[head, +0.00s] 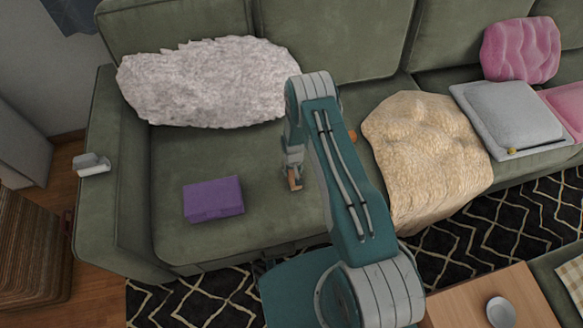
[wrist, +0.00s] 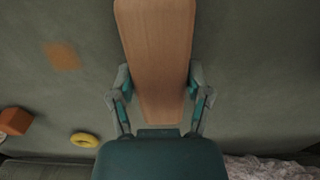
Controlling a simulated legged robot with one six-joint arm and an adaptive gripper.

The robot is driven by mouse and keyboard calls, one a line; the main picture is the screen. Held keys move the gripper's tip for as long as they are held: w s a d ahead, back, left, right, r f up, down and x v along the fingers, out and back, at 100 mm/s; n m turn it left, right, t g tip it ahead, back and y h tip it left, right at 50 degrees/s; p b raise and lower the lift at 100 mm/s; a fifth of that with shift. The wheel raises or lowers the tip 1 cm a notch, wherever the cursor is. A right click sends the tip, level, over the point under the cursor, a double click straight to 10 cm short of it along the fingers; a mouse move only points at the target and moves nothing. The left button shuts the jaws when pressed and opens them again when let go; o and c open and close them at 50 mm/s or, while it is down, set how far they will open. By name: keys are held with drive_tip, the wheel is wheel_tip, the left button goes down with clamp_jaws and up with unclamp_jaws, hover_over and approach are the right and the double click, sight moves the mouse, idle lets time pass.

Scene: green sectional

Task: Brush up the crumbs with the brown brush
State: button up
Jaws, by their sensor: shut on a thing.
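My gripper (head: 291,168) hangs low over the left seat of the green sofa. In the wrist view its two fingers (wrist: 159,78) are closed on the sides of a long brown brush (wrist: 155,35). The brush also shows small under the gripper in the head view (head: 295,181). Its bristles are not visible, and I cannot tell whether it touches the cushion. A faint brownish patch (wrist: 62,55), possibly the crumbs, lies on the cushion to the left of the brush in the wrist view. My arm hides that area in the head view.
A purple box (head: 213,199) sits left of my gripper. A white fluffy pillow (head: 205,82) leans behind. A beige throw (head: 427,150) lies right of my arm. An orange block (wrist: 14,121) and a yellow ring (wrist: 84,140) lie on the seat. Cushion between box and gripper is clear.

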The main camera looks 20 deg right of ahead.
drive_tip(key=shift+s, duration=0.75)
drive_tip(key=shift+d+f, duration=0.1)
drive_tip(key=shift+d, duration=0.75)
drive_tip(key=shift+w, duration=2.05)
drive_tip(key=shift+d, duration=0.85)
drive_tip(key=shift+s, duration=2.2)
drive_tip(key=shift+w+d, duration=0.1)
drive_tip(key=shift+d, duration=0.7)
drive_tip(key=shift+w+d, duration=0.1)
drive_tip(key=shift+w, duration=1.95)
drive_tip(key=shift+d, duration=0.85)
drive_tip(key=shift+s+f, duration=0.1)
drive_tip(key=shift+s, duration=1.95)
drive_tip(key=shift+s+d, duration=0.1)
drive_tip(key=shift+d, duration=0.7)
drive_tip(key=shift+w+d+r, duration=0.1)
drive_tip(key=shift+w, duration=1)
drive_tip(key=shift+w+r, duration=0.1)
drive_tip(key=shift+w, duration=0.95)
drive_tip(key=shift+d+f, duration=0.1)
drive_tip(key=shift+d, duration=0.75)
drive_tip(key=shift+s, duration=2)
